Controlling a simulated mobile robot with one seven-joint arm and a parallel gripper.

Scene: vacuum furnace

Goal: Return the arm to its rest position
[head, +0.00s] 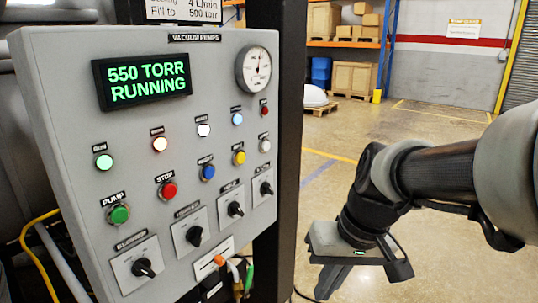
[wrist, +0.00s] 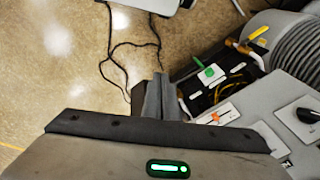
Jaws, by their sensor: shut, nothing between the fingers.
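My gripper (head: 328,284) hangs at the end of my arm in the head view, to the right of the control panel (head: 65,152) and apart from it, pointing down. Its fingers are shut together with nothing between them. In the wrist view the shut fingers (wrist: 160,98) stand above the floor, left of the panel's lower part (wrist: 296,90). The panel's display (head: 145,80) reads 550 TORR RUNNING in green.
The panel carries a round gauge (head: 257,69), lit lamps, a green PUMP button (head: 119,214), a red STOP button (head: 168,190) and several black knobs. Cables (wrist: 118,60) lie on the floor. Open floor (head: 430,150) lies beyond my arm, with shelving behind.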

